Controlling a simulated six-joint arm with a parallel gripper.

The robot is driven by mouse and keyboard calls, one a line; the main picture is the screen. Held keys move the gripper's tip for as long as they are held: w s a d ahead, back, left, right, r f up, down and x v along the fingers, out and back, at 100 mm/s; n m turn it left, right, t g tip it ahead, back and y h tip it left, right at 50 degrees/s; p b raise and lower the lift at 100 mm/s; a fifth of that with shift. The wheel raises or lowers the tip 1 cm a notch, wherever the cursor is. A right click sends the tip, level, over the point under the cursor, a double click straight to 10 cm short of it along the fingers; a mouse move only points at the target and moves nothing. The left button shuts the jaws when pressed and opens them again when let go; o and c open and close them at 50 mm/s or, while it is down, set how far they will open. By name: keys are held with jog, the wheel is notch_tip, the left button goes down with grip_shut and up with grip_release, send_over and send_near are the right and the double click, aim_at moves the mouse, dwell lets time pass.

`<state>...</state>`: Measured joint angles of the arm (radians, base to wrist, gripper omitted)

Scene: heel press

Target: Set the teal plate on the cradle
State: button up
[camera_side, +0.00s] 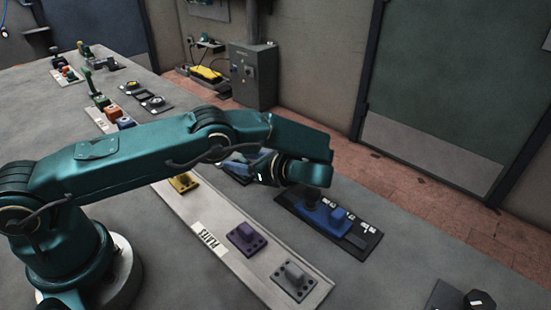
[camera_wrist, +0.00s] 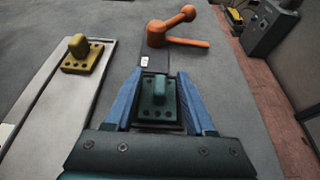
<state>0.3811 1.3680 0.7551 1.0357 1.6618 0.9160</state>
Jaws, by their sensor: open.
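The teal plate (camera_wrist: 158,113), with an upright grip block and small dark holes, shows in the wrist view between the blue fingers of my gripper (camera_wrist: 161,76). My gripper is open, with one finger on each side of the plate's block. The plate lies on a dark base, which looks like the cradle; its edges are partly hidden, so I cannot tell how exactly the plate sits. An orange lever (camera_wrist: 170,32) stands just beyond it, swung to the right. In the side view my gripper (camera_side: 250,168) is low at the bench, and my arm hides the plate and lever.
A pale strip marked PLATES (camera_side: 208,238) holds a yellow plate (camera_side: 184,183), a purple plate (camera_side: 246,238) and a grey plate (camera_side: 294,280). A blue block fixture (camera_side: 338,222) on a black base stands right of my gripper. Bare bench lies in front of that fixture.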

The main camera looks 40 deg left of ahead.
jog(key=shift+v, duration=2.55)
jog(key=o, duration=0.7)
jog(key=shift+a+r, duration=0.1)
jog(key=a+r+h, duration=0.1)
jog(key=r, duration=0.1)
jog(key=a+r+g+h, duration=0.1)
jog(key=a+r, duration=0.1)
jog(key=a+r+n+g+h, duration=0.1)
jog(key=r+h, duration=0.1)
jog(key=shift+w+a, duration=0.15)
jog(key=shift+a, duration=0.2)
jog(key=s+a+r+t+h, duration=0.2)
jog(key=s+r, duration=0.1)
jog(key=r, duration=0.5)
jog(key=s+a+r+t+h, duration=0.2)
jog(key=s+a+r+h, duration=0.1)
jog(key=r, duration=0.4)
jog(key=s+a+r+t+h, duration=0.2)
jog(key=s+r, duration=0.1)
jog(key=r, duration=0.5)
jog(key=shift+m, duration=0.3)
jog(key=x, duration=1)
jog(key=shift+w+d, duration=0.1)
jog(key=shift+w, duration=0.15)
